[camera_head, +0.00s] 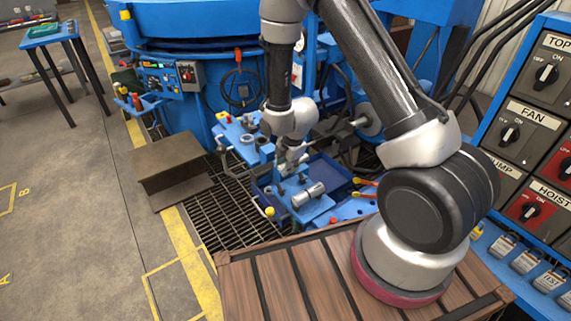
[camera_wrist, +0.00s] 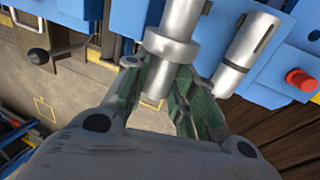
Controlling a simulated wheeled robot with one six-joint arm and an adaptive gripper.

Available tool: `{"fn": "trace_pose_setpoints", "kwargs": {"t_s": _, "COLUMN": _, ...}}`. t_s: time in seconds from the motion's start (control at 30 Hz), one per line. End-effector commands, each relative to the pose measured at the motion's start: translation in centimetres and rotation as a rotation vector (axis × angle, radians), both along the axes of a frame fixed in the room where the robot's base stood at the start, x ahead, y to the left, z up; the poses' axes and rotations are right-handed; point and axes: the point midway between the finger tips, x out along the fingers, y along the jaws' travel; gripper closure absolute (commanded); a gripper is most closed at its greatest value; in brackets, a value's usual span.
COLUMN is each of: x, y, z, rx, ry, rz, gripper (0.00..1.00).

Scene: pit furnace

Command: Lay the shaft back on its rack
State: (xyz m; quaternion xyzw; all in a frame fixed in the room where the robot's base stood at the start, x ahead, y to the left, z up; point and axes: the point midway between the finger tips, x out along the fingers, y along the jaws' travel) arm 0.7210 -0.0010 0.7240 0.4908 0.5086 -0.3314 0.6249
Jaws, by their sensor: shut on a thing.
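My gripper (camera_wrist: 172,92) is shut on a silver shaft (camera_wrist: 172,45) with a wide collar, as the wrist view shows; the green fingers are around its body just below the collar. The far end of the shaft runs out of the top of that view. A second silver cylinder with a dark slot (camera_wrist: 247,52) lies to the right, apart from the fingers. In the head view my gripper (camera_head: 285,164) is above the left part of a blue rack plate (camera_head: 312,212), and a silver cylinder (camera_head: 308,194) lies on that plate. The held shaft is hard to make out there.
A blue bench (camera_head: 236,132) with small parts stands behind and left of the rack. A steel beam (camera_head: 172,167) lies on the left by the floor grating (camera_head: 232,207). A control panel (camera_head: 525,125) stands at right. A red knob (camera_wrist: 301,80) is close on the right.

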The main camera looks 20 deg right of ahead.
Motion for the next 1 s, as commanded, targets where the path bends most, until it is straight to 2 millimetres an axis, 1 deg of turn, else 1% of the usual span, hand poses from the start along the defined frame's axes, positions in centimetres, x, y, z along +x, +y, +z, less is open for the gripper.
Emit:
{"fn": "trace_pose_setpoints", "kwargs": {"t_s": 0.8, "x": 0.1, "y": 0.0, "z": -5.3, "rx": 0.001, "ry": -0.001, "rz": -0.001, "gripper": 1.0}}
{"fn": "trace_pose_setpoints", "kwargs": {"t_s": 1.0, "x": 0.0, "y": 0.0, "z": -6.4, "rx": 0.001, "ry": 0.0, "rz": -0.002, "gripper": 1.0}}
